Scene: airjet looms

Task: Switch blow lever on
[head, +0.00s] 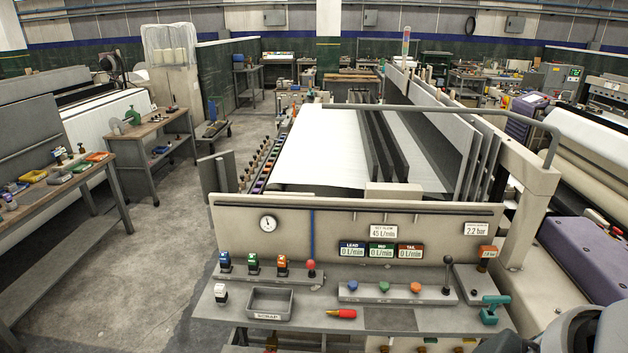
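A tall lever with a black ball knob (448,260) stands about upright at the right end of a grey strip on the loom's front shelf. A shorter lever with a red ball knob (311,265) stands at the left, beside blue, green and orange-topped units. No label tells which is the blow lever. The LEAD (352,249), MID (381,250) and TAIL (410,250) displays each read 0 L/min. Neither gripper shows. A dark rounded shape at the bottom right corner may be part of my arm.
Blue, green and orange knobs (384,287) share the grey strip. The shelf also holds a scrap tray (270,303), a red-and-yellow tool (341,313) and a teal tool (490,309). A gauge (267,223) sits on the back panel. Open floor lies left.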

